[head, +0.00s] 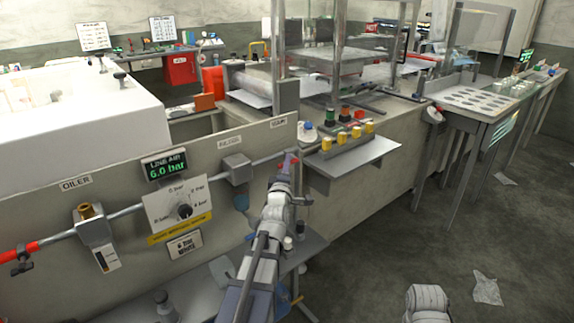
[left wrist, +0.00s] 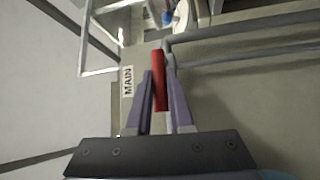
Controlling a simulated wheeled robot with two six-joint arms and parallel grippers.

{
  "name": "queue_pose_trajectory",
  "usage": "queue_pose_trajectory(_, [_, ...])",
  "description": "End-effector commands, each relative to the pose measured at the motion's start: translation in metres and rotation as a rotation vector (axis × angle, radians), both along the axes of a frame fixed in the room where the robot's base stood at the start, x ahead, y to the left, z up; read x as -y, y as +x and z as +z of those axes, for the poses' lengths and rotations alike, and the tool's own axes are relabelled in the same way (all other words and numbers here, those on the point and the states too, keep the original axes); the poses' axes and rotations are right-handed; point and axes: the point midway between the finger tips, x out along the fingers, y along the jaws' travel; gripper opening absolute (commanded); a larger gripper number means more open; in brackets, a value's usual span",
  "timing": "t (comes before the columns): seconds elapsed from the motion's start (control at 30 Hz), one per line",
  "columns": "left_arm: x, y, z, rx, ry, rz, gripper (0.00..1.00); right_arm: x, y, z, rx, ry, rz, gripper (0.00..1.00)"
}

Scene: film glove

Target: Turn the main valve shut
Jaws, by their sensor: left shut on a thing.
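The main valve's red lever (head: 289,160) is at the right end of the grey air pipe, below the MAIN label (head: 278,123). In the left wrist view the red lever (left wrist: 160,82) lies between the two purple fingers, with the MAIN label (left wrist: 128,81) to its left. My left gripper (left wrist: 160,85) is shut on this lever. In the head view the left gripper (head: 284,172) and its arm cover much of the valve. I cannot tell the lever's exact angle to the pipe. The LINE AIR display (head: 166,167) reads 6.0 bar.
The panel also carries an oiler (head: 95,228), a regulator dial (head: 180,207) and a filter block (head: 237,168). Right of the valve, a grey shelf (head: 350,165) with yellow-topped parts juts out. The floor (head: 400,255) at right is mostly clear, with some scraps.

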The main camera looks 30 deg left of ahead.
Motion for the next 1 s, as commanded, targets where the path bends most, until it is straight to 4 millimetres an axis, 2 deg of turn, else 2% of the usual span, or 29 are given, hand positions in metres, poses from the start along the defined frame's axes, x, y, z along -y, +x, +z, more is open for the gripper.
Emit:
queue_pose_trajectory(0.57, [0.0, 0.0, 0.001, -0.011, 0.003, 0.0, 0.0, 0.0, 0.0, 0.003, 0.0, 0.0, 0.0, 0.5])
queue_pose_trajectory(0.77, [0.0, 0.0, 0.007, -0.06, 0.022, 0.002, 0.0, 0.0, 0.0, 0.017, 0.0, 0.0, 0.0, 0.5])
queue_pose_trajectory(1.0, [0.002, 0.0, 0.015, -0.176, 0.075, -0.01, 0.0, 0.0, 0.0, 0.045, 0.0, 0.0, 0.0, 0.5])
